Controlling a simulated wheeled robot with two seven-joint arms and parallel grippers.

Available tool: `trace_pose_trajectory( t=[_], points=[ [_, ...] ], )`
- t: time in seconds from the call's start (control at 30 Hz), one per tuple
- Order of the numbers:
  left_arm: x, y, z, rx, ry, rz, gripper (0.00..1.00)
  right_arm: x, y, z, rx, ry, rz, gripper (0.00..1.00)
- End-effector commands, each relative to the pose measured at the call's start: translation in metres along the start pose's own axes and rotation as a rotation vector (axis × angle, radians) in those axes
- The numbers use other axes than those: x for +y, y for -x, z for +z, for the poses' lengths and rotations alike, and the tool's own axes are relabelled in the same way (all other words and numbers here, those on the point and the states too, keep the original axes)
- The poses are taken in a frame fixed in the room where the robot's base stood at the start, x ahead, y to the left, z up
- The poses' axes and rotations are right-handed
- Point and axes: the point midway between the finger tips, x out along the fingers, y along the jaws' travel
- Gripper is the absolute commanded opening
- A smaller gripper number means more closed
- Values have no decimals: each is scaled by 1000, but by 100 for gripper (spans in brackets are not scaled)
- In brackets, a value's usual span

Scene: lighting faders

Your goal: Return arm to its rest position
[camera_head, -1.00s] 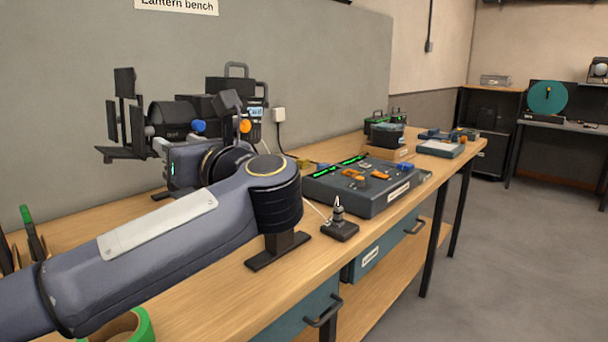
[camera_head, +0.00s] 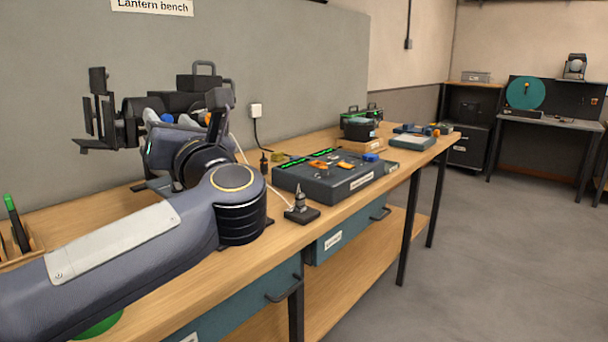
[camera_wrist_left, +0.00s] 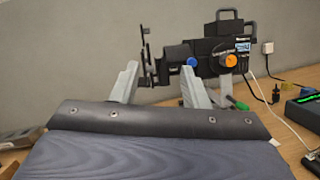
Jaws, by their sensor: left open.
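My left arm comes in from the left in the head view and is bent over the lantern bench (camera_head: 190,285). My left gripper (camera_head: 172,119) is in front of the black stage lantern (camera_head: 200,84) and partly hides it. In the left wrist view my gripper (camera_wrist_left: 160,85) has its two pale fingers well apart, with nothing between them. The lantern (camera_wrist_left: 222,47), with a blue knob and an orange knob, stands beyond the fingers. The fader desk (camera_head: 330,188), with green lit strips and orange caps, lies to the right of my arm, apart from it. My right gripper does not show.
A small black stand with a metal tip (camera_head: 300,210) is on the bench between my arm and the fader desk. A cable runs to a wall socket (camera_head: 255,110). A pen holder (camera_head: 16,240) is at the left. The floor at the right is clear.

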Motion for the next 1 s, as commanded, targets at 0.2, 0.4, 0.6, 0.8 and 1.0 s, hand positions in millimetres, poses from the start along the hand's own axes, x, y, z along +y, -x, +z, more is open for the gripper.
trace_pose_trajectory(
  t=[0.2,0.4,0.6,0.8,1.0],
  points=[
    [2,3,17,-210,-230,-109,41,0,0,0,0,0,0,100],
    [-8,26,11,-474,-622,-269,41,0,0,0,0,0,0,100],
    [-23,86,-79,-773,-1247,-578,41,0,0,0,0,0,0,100],
    [-7,162,-210,-980,-1688,-970,41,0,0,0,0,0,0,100],
    [22,226,-295,-1119,-1858,-1289,41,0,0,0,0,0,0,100]
  ],
)
